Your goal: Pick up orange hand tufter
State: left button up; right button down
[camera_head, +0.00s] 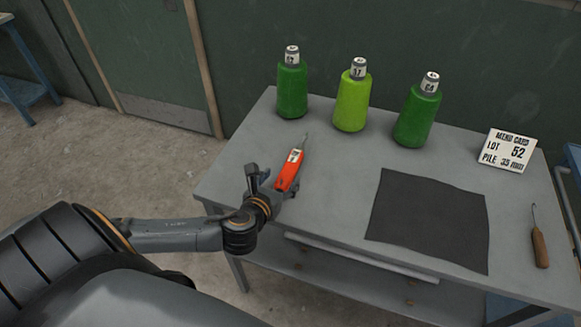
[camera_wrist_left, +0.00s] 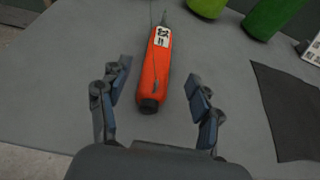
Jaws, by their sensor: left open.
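The orange hand tufter (camera_head: 288,171) lies on the grey table near its left edge, with a white label and a thin metal needle pointing away from me. My left gripper (camera_head: 266,180) is at the near end of the tufter, with its fingers apart. In the left wrist view, the tufter (camera_wrist_left: 156,70) lies ahead between the lines of the two open fingers (camera_wrist_left: 158,100). Its dark butt end is closest to me, and neither finger visibly touches it. My right gripper is in neither view.
Three green yarn cones (camera_head: 352,97) stand along the table's back. A dark mat (camera_head: 428,218) lies right of the tufter. The table top (camera_head: 335,180) between tufter and mat is clear.

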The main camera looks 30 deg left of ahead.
aim_at(290, 166)
pick_arm(q)
jog(key=x, duration=0.3)
jog(key=shift+w+f, duration=0.15)
jog(key=shift+w, duration=0.1)
jog(key=shift+w+a+p, duration=0.15)
jog(key=shift+w+p, duration=0.2)
jog(key=shift+w, duration=0.15)
jog(key=x, duration=0.4)
jog(key=shift+w+a+f+p, duration=0.1)
jog(key=shift+w+f+p, duration=0.1)
jog(key=shift+p, duration=0.15)
jog(key=shift+s, duration=0.1)
jog(key=shift+r, duration=0.1)
grip_shut()
